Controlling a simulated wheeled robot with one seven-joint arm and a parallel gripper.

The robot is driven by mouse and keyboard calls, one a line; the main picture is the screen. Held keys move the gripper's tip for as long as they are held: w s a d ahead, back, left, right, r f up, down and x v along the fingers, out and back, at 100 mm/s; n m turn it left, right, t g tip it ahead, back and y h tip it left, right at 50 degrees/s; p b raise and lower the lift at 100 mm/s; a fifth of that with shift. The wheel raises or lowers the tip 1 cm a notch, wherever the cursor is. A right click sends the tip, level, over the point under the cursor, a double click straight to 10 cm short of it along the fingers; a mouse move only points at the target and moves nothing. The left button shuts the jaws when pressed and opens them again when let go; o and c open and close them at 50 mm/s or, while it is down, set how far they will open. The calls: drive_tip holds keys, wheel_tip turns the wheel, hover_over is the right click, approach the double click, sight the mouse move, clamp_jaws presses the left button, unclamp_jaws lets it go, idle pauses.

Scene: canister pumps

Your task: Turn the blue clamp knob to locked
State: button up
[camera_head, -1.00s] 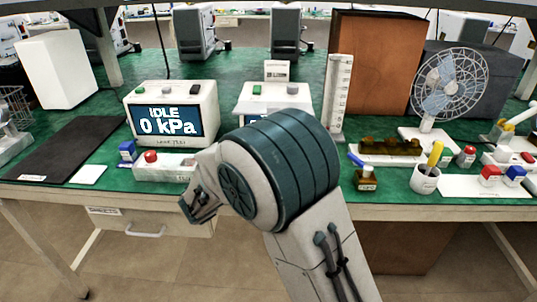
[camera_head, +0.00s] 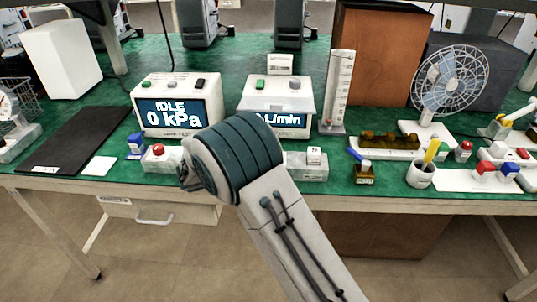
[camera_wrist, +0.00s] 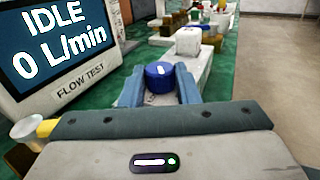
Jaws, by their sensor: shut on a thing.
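The blue clamp knob (camera_wrist: 160,80) stands between my two fingers in the wrist view. It is a short round knob with a white mark on its top, and it sits on a pale fixture. My gripper (camera_wrist: 160,86) is shut on it, one finger on each side. In the head view my arm hides the knob and my fingers. The right part of the pale fixture (camera_head: 305,171) shows beside my arm, with a white block (camera_head: 314,156) on it. I cannot tell from the mark whether the knob is locked.
The flow test box (camera_head: 275,106) stands behind the fixture; its screen (camera_wrist: 65,42) reads IDLE, 0 L/min. A leak test box (camera_head: 178,106) reads IDLE, 0 kPa. A red-button box (camera_head: 153,160) is left of my arm. A pen cup (camera_head: 421,175) stands to the right.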

drive_tip(key=o, duration=0.9)
drive_tip(key=shift+o, duration=0.3)
drive_tip(key=shift+r, duration=0.1)
drive_tip(key=shift+b, duration=0.45)
